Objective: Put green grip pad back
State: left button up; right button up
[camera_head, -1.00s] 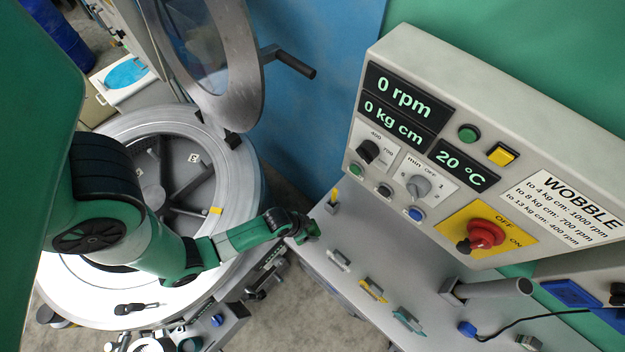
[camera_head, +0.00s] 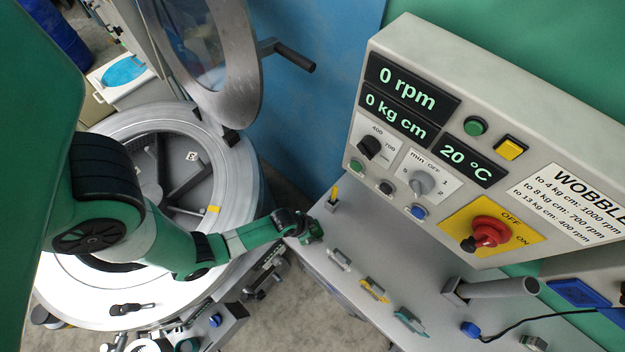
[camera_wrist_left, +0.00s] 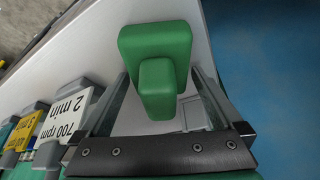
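The green grip pad (camera_wrist_left: 160,40) shows in the left wrist view as a broad green block with a smaller block on its near side. My left gripper (camera_wrist_left: 160,72) has one finger on each side of it, with the fingertips close to the pad's side edges. I cannot tell whether they press on it. In the head view my left gripper (camera_head: 312,232) is at the left end of the grey panel top, with green at its tip. Pale panel surface lies behind the pad in the wrist view. My right gripper is not in view.
Label blocks stand beside the left finger, including a "700 rpm 2 min" block (camera_wrist_left: 68,112). In the head view a yellow holder (camera_head: 374,290) and a teal holder (camera_head: 411,321) line the panel top. The control box (camera_head: 470,130) rises behind. An open drum (camera_head: 235,160) is left.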

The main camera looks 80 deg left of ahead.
pick_arm(q)
jog(key=shift+r, duration=0.3)
jog(key=p+v, duration=0.6)
jog(key=v, duration=0.4)
jog(key=shift+s+r, duration=0.15)
jog(key=shift+r, duration=0.25)
jog(key=shift+s+d+r+p, duration=0.1)
jog(key=shift+s+r+p, duration=0.2)
jog(key=shift+r+p, duration=0.15)
